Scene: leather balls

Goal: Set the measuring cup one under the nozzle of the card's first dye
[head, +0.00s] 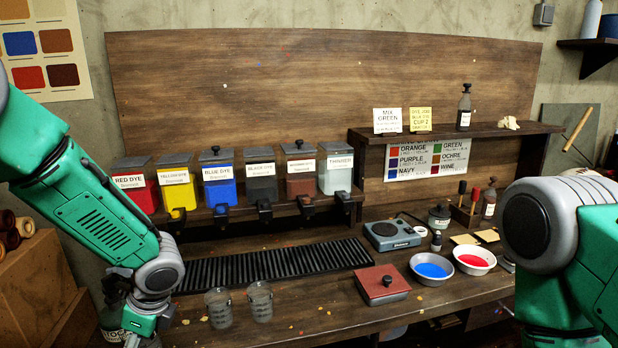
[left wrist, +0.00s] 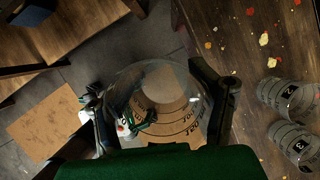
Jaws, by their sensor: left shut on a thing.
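My left gripper (left wrist: 158,105) is shut on a clear measuring cup (left wrist: 165,78), with its dark fingers on both sides; I cannot read its number. In the head view the left arm reaches down at the table's left end, and the held cup is mostly hidden. Two other clear cups (head: 218,308) (head: 260,301) stand on the table; one shows a 3 in the left wrist view (left wrist: 298,143). The MIX GREEN card (head: 388,120) stands on the shelf. Red (head: 135,191), yellow (head: 178,193) and blue (head: 218,187) dye dispensers have nozzles facing front. My right gripper is out of view.
Black, brown and thinner dispensers (head: 335,176) continue the row. A ribbed black tray (head: 275,265) lies below the nozzles. A scale (head: 391,234), a red-lidded box (head: 382,284) and blue (head: 431,268) and red (head: 474,260) bowls stand to the right. A yellow note (head: 420,119) mentions CUP 2.

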